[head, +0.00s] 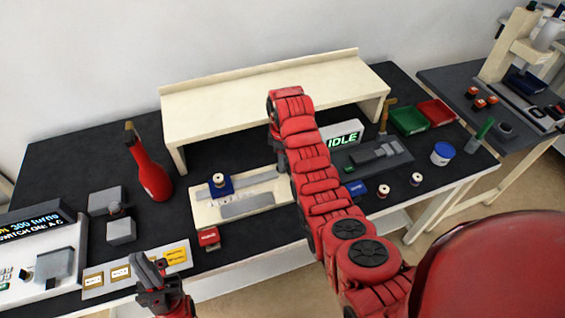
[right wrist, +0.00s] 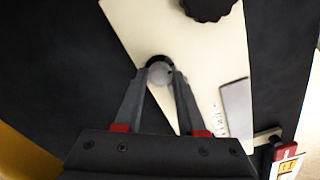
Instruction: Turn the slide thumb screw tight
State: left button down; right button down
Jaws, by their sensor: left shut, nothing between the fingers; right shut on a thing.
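In the right wrist view my right gripper (right wrist: 162,76) is shut on a small round piece with a grey top and dark rim (right wrist: 159,68), which looks like the slide thumb screw. It stands over the edge of a cream plate (right wrist: 150,28). Its threads and how tight it sits cannot be seen. A larger black knurled knob (right wrist: 208,6) is cut off at the top of that view. In the head view my right arm hides its own gripper. The cream slide board (head: 207,217) lies left of that arm. My left gripper (head: 149,272) is shut and empty at the table's front left.
A blue block (head: 221,188) with a spool sits on the board. A red block (head: 209,238) is at the front. Green (head: 408,121) and red (head: 437,112) trays are at right.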

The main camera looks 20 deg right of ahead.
jog(key=shift+f, duration=0.1)
dwell(0.4)
jog(key=c, duration=0.5)
grip_release()
notch_tip(320, 180, up, 17)
jog(key=p, duration=1.2)
jog(key=shift+r+p, duration=0.2)
jog(key=shift+p, duration=0.15)
